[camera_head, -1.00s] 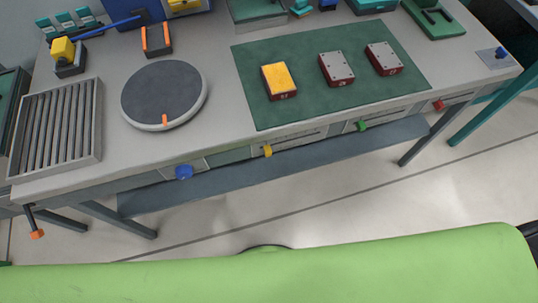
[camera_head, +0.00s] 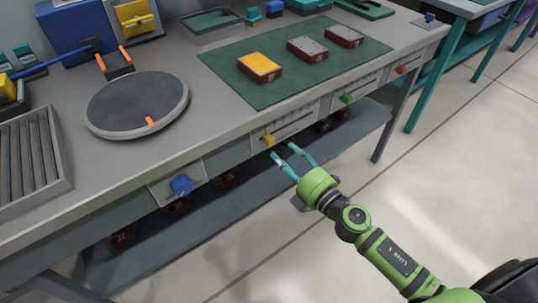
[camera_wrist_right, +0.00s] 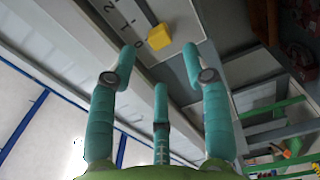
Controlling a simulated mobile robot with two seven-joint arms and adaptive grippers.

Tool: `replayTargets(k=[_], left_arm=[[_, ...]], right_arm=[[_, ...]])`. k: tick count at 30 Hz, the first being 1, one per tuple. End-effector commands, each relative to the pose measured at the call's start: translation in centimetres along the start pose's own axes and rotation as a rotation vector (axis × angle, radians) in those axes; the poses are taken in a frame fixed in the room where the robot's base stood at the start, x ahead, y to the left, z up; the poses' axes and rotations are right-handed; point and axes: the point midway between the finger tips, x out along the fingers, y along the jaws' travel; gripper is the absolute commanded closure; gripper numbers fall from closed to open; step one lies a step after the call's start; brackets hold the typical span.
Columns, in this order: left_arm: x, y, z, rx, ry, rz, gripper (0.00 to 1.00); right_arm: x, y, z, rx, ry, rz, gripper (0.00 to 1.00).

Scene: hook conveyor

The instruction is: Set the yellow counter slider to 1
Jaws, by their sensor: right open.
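The yellow counter slider (camera_head: 268,139) is a small knob on a pale, marked scale panel on the bench's front edge. It stands near the left end of that panel. In the right wrist view the yellow knob (camera_wrist_right: 159,37) sits beyond the fingertips, beside the scale panel (camera_wrist_right: 125,20) with dark tick marks and digits too small to read surely. My right gripper (camera_head: 284,153) has teal fingers, open and empty, just below and in front of the slider. Its fingers also show apart in the right wrist view (camera_wrist_right: 160,62). No contact with the knob shows. My left gripper is out of view.
A blue knob (camera_head: 181,185) is left of the slider; a green knob (camera_head: 346,98) and a red knob (camera_head: 401,70) are to the right. The bench top (camera_head: 215,113) overhangs them. A lower shelf (camera_head: 240,210) holds several red boxes. Floor in front is open.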

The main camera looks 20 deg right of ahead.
Motion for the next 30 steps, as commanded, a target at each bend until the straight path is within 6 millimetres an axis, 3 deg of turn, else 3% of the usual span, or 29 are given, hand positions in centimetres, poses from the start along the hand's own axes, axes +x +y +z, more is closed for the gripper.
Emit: replayTargets(k=[7,12,17,23,27,30], left_arm=[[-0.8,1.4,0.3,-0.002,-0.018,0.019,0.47],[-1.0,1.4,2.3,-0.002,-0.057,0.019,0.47],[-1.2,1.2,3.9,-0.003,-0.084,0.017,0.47],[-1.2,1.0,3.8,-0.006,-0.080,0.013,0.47],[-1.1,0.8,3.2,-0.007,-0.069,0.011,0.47],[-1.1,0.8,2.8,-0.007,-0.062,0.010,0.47]], right_arm=[[3.7,0.3,0.0,0.003,-0.002,0.001,0.51],[5.6,0.1,0.1,0.004,-0.003,-0.001,0.51],[6.2,0.0,0.0,0.005,-0.002,-0.002,0.51],[6.2,0.0,0.0,0.005,-0.002,-0.002,0.51],[6.2,0.0,0.0,0.006,-0.002,-0.002,1.00],[6.2,0.0,0.0,0.006,-0.002,-0.002,1.00]])
